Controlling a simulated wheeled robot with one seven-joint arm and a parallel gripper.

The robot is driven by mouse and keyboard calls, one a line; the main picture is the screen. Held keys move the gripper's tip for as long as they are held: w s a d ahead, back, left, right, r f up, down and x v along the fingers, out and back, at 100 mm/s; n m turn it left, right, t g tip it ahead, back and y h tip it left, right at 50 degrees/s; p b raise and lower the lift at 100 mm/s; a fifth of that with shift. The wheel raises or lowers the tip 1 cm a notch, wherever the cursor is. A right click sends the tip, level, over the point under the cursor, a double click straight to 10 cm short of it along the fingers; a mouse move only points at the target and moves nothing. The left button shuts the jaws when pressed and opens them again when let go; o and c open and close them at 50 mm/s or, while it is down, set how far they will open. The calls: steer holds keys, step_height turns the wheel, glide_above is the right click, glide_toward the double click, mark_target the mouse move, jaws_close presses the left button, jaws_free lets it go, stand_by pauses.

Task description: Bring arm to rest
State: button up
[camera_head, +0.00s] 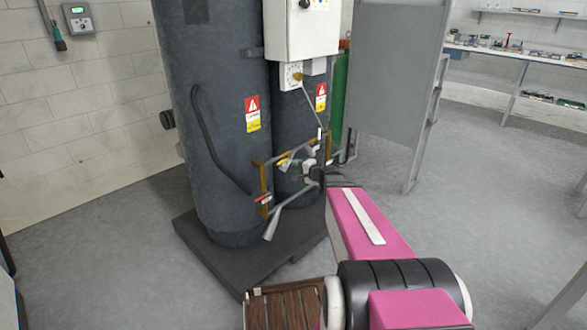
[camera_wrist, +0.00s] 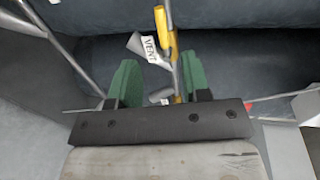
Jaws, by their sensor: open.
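My gripper (camera_wrist: 158,64) is open, with its two green finger pads apart in the wrist view. The fingers are not clear there.
A large dark tank (camera_head: 215,110) and a smaller tank stand on a black base (camera_head: 205,240). A white control box (camera_head: 302,30) hangs above the piping. A grey panel (camera_head: 393,80) stands to the right. Grey floor (camera_head: 480,210) at the right is clear.

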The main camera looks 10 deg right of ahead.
steer(key=s+a+f+n+g+h, duration=0.25)
steer(key=s+f+n+g, duration=0.25)
steer(key=s, duration=0.4)
steer(key=s+a+f+n+g+h, duration=0.2)
steer(key=s+a+f+n+g, duration=0.15)
steer(key=s+g, duration=0.4)
steer(key=s+d+f+n+h, duration=0.1)
steer(key=s+d+n+h, duration=0.1)
steer(key=s+d+h, duration=0.2)
steer(key=s, duration=0.3)
steer(key=shift+s+d+h, duration=0.3)
steer(key=shift+d+h, duration=0.05)
steer(key=shift+d, duration=0.05)
